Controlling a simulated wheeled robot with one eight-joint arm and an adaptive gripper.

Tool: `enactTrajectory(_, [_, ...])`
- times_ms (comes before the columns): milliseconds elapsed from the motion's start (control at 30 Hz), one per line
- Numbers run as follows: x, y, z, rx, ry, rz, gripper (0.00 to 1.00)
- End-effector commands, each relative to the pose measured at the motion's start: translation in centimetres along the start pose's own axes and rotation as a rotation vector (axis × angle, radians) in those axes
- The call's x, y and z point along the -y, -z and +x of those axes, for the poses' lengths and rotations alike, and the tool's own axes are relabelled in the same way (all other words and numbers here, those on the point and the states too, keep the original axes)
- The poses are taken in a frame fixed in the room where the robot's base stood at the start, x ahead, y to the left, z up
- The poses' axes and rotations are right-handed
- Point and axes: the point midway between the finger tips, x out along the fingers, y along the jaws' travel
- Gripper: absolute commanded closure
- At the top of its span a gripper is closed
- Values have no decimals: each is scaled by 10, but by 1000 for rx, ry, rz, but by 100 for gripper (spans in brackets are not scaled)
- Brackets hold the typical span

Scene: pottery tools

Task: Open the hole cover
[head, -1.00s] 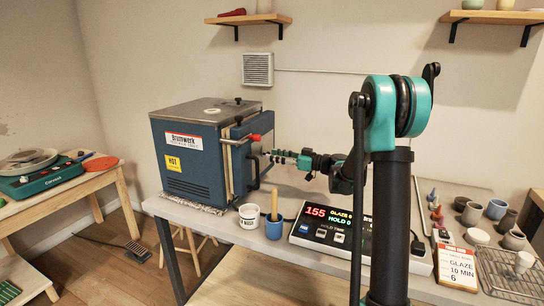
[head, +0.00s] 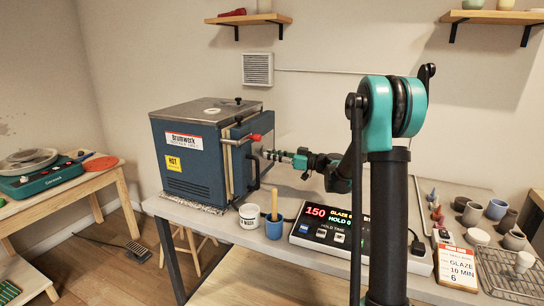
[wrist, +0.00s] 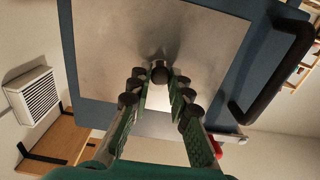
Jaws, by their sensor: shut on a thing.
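The kiln (head: 190,150) is a blue box with a metal lid, standing on the grey table. My gripper (head: 266,154) reaches in from the right to its door side, which is mostly turned away in the head view. In the wrist view, a pale metal plate (wrist: 105,45) lies on the blue door, with a small dark round knob (wrist: 160,72) on it. My gripper (wrist: 161,78) has its green fingers on either side of this knob and is shut on it. The fingertips partly hide the area around it, and no separate hole cover outline shows.
A red-tipped latch (head: 254,137) and a black door handle (wrist: 272,72) are close to my gripper. A white tub (head: 250,216), a blue cup (head: 274,229) and a controller (head: 325,230) reading 150 stand in front. Pots (head: 497,209) stand at the right.

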Motion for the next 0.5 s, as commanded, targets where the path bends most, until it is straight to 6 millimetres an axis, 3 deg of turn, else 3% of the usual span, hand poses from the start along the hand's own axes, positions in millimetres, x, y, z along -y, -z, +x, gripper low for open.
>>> enactTrajectory(267, [2,0,0,0,0,65,100])
enactTrajectory(500, [6,1,0,0,-1,232,100])
